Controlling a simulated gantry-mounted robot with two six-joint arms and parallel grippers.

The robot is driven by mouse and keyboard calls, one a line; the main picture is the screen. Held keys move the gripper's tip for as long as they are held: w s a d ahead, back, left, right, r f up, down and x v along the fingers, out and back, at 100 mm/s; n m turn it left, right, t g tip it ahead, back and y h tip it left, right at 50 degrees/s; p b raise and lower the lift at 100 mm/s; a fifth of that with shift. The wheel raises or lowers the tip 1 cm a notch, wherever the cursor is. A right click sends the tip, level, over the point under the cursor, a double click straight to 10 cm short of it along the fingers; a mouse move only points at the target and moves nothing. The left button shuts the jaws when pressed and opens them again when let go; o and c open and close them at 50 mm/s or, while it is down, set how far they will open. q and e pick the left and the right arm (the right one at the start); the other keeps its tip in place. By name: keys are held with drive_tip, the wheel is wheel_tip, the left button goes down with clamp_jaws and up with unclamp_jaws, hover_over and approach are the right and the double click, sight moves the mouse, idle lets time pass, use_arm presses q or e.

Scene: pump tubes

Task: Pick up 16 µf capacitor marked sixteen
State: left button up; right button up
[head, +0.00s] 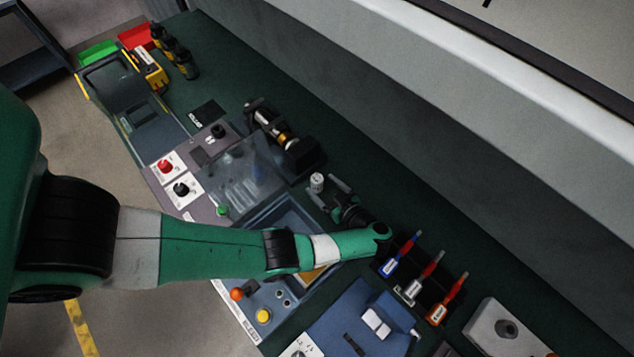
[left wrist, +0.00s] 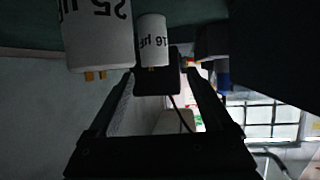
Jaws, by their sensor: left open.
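In the left wrist view, the white 16 µF capacitor (left wrist: 152,38) appears upside down, with its terminals toward my left gripper (left wrist: 158,74). The jaws are open and the capacitor's end shows between or just beyond the fingertips; I cannot tell if they touch. A larger white 25 µF capacitor (left wrist: 97,35) is beside it on the left. In the head view, my left gripper (head: 328,188) is over the dark green bench, with one white capacitor (head: 317,181) by its left finger; its marking is unreadable. My right gripper is out of view.
Blue, white and red-handled tools (head: 412,283) stand in a dark rack right of the gripper. A blue-grey box (head: 362,322) is in front. A black motor-like pump (head: 285,140) lies behind left. A grey control panel (head: 205,170) is at left.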

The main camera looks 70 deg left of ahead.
sight(318, 180)
use_arm(q)
drive_tip(key=x, duration=0.1)
drive_tip(key=b+x, duration=0.1)
drive_tip(key=x, duration=0.3)
drive_tip(key=shift+w+a+f, duration=0.1)
drive_tip(key=shift+w+f, duration=0.1)
drive_tip(key=shift+w, duration=0.05)
clamp_jaws()
